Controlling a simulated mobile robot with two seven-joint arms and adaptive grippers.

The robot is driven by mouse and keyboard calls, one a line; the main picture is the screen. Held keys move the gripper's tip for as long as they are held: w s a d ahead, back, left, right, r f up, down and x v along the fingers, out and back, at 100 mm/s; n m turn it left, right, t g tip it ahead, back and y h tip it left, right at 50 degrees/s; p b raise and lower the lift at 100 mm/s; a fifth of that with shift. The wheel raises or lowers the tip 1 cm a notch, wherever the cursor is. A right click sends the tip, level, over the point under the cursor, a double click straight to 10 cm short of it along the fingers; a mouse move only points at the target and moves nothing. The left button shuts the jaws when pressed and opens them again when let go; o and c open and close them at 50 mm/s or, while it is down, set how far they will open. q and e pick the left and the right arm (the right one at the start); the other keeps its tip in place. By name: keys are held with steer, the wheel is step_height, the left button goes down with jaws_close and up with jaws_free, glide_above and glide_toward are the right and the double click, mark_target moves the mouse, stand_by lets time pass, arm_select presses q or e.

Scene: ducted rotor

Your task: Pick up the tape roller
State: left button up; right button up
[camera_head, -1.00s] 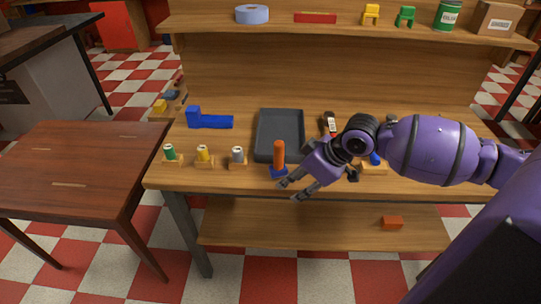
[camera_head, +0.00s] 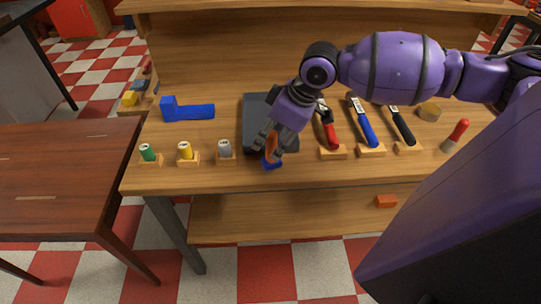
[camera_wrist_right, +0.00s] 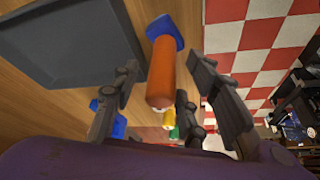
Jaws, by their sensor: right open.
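An upright orange cylinder (camera_head: 271,146) on a blue base (camera_head: 272,165) stands near the front edge of the wooden bench; it looks like the tape roller. My right gripper (camera_head: 267,150) is open and reaches down over it, one finger on each side. In the right wrist view the orange cylinder (camera_wrist_right: 162,72) lies between the spread fingers (camera_wrist_right: 165,68), with its blue base (camera_wrist_right: 166,30) beyond. Whether a finger touches it I cannot tell. My left gripper is not in view.
A dark grey tray (camera_head: 256,101) is just behind the cylinder. Small spools, the nearest grey (camera_head: 225,150), stand to its left. Red (camera_head: 331,134), blue (camera_head: 368,133) and black (camera_head: 403,127) handled tools stand to its right. A blue block (camera_head: 187,110) lies behind the spools.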

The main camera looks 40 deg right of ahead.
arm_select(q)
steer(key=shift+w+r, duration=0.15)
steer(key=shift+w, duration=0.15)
arm_select(e)
steer(key=shift+w+f, duration=0.1)
steer(key=shift+f, duration=0.15)
steer(key=c, duration=1)
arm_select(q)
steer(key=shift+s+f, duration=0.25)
arm_select(e)
jaws_close()
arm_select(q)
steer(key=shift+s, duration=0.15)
arm_select(e)
steer(key=shift+r, duration=0.15)
